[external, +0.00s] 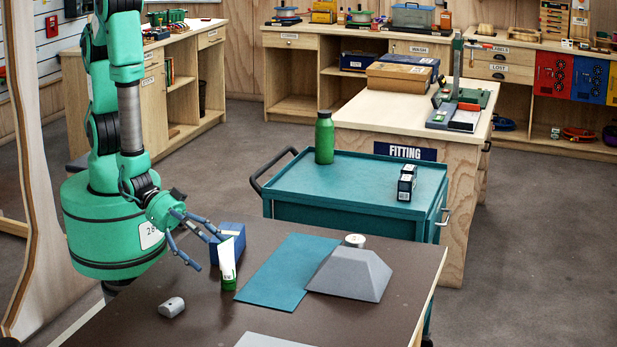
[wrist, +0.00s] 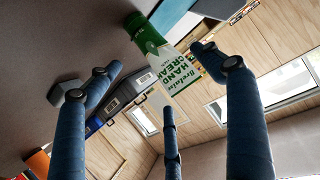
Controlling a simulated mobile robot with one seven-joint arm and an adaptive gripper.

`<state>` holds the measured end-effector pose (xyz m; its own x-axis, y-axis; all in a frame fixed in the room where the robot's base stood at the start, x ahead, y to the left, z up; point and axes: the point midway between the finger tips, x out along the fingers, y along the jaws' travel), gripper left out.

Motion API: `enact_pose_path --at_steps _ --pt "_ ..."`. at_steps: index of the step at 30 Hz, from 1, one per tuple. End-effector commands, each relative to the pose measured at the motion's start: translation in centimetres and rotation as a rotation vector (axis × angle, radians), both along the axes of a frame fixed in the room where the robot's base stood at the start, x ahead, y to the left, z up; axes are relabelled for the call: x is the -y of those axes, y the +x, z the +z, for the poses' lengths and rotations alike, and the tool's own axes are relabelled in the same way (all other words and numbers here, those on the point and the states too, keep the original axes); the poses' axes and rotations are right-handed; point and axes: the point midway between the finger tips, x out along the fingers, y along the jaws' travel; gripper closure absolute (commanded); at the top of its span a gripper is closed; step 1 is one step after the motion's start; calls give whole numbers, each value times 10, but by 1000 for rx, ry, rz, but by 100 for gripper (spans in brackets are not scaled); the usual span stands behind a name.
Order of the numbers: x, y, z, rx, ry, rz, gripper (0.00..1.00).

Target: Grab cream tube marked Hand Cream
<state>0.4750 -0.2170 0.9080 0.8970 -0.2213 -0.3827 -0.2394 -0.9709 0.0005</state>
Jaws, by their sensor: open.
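The hand cream tube (external: 228,258) is white with a green cap and stands cap-down on the dark brown table. In the wrist view the tube (wrist: 166,55) shows a green and white label reading "HAND CREAM". My gripper (external: 208,252) is open, to the left of the tube and low over the table, with its fingers spread toward it. In the wrist view the tube appears ahead of the fingers, between the left and right ones. I see no finger closed on it.
A blue box (external: 229,240) stands right behind the tube. A grey rounded piece (external: 172,307) lies in front. A teal mat (external: 276,272), a grey sloped block (external: 350,274) and a small round tin (external: 355,240) are to the right. The table's front left is mostly clear.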

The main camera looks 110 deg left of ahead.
Motion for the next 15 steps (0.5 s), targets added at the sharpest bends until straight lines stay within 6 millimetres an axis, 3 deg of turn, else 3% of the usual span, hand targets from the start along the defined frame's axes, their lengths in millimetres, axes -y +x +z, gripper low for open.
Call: enact_pose_path --at_steps 5,15 --pt "2 11 -5 1 0 0 19" --pt "3 11 -5 0 0 0 19"
